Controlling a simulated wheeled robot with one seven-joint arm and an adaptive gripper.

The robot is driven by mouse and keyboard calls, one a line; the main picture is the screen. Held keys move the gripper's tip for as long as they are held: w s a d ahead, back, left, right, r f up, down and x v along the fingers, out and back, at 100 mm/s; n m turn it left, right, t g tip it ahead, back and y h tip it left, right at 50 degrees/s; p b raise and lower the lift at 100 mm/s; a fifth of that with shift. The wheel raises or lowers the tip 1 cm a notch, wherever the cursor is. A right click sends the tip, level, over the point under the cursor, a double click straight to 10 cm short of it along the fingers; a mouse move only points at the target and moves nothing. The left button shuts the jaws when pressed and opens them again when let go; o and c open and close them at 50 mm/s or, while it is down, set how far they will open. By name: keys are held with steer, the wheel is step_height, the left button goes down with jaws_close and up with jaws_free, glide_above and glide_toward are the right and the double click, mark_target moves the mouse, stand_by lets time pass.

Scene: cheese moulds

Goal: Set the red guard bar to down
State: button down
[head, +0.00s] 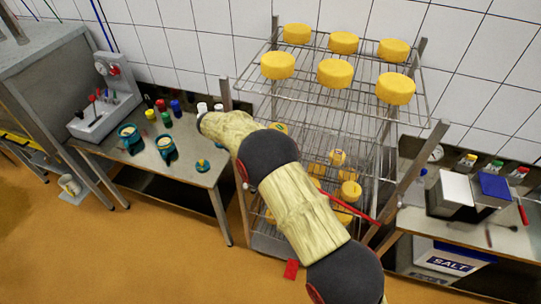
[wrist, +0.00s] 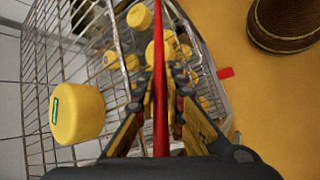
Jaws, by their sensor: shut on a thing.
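The red guard bar (head: 352,210) crosses the front of the wire rack in the head view, sloping down to the right-hand front post. My arm hides its left part. In the wrist view the red guard bar (wrist: 160,45) runs lengthwise through the middle of the picture. My gripper (wrist: 161,82) has its fingers on both sides of the bar and is shut on it. In the head view my gripper is hidden behind my arm.
The rack (head: 347,108) holds yellow cheeses (head: 334,73) on its top and lower shelves. A red tab (head: 291,268) shows low at the rack's front. A workbench (head: 195,172) with moulds stands left; another bench (head: 480,238) stands right. Orange floor is open in front.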

steer(key=shift+w+a+f+h+b, duration=0.15)
steer(key=shift+a+f, duration=0.2)
steer(key=shift+f, duration=0.35)
steer(key=shift+w+a+f+h+b, duration=0.15)
steer(key=shift+a+f, duration=0.2)
steer(key=shift+f, duration=0.3)
steer(key=c, duration=2.1)
jaws_free()
steer(key=shift+s, duration=0.1)
steer(key=shift+c, duration=0.2)
steer(key=shift+f, duration=0.1)
steer(key=w+v, duration=0.1)
steer(key=v, duration=1.1)
steer(key=shift+s, duration=0.45)
steer(key=shift+c, duration=0.3)
